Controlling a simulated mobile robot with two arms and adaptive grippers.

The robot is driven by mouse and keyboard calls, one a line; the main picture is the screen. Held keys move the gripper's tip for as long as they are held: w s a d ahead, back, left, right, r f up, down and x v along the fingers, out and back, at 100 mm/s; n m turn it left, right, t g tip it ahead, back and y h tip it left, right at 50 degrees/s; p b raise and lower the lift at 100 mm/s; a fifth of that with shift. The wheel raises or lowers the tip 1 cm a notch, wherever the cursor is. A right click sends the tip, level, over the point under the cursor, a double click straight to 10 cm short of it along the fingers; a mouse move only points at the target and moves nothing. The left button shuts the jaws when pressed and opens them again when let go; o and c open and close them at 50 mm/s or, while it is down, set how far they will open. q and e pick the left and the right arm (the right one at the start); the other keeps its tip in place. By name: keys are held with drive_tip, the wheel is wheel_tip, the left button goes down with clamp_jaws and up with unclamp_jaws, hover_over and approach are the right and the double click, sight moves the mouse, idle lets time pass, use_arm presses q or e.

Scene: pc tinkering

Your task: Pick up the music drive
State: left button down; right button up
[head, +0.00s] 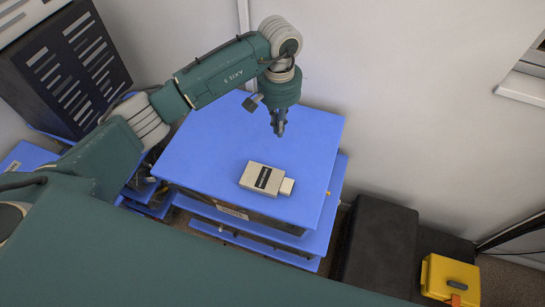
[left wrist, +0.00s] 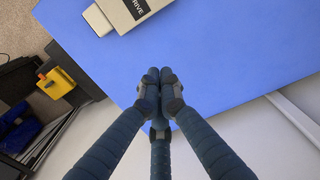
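The music drive (head: 265,179) is a pale, flat block with a dark label and a narrower plug end on its right. It lies on the blue top of a cart (head: 200,150). In the left wrist view the drive (left wrist: 128,12) is cut off by the top edge, and its label ends in "DRIVE". My left gripper (head: 279,130) is above the cart, behind the drive and apart from it. In the left wrist view its fingertips (left wrist: 152,78) are close together with nothing visible between them. My right gripper is not in view.
A yellow case (head: 450,280) sits on a dark box at the lower right. A dark slotted cabinet (head: 66,68) stands at the left. A white wall rises behind the cart. The blue top around the drive is clear.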

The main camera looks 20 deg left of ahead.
sight(273, 163)
use_arm(q)
drive_tip(key=f+p, duration=0.1)
drive_tip(key=f, duration=0.3)
drive_tip(key=f+p, duration=0.1)
drive_tip(key=f, duration=0.3)
drive_tip(key=shift+s+a+f+p, duration=0.1)
drive_tip(key=shift+a+f+p, duration=0.1)
drive_tip(key=shift+f+p, duration=0.15)
drive_tip(key=s+p, duration=0.2)
drive_tip(key=shift+s+f, duration=0.35)
drive_tip(key=shift+f, duration=0.05)
drive_tip(key=shift+s+a+f+p, duration=0.1)
drive_tip(key=shift+s+a+p, duration=0.05)
drive_tip(key=shift+s+p, duration=0.4)
drive_tip(key=shift+f, duration=0.1)
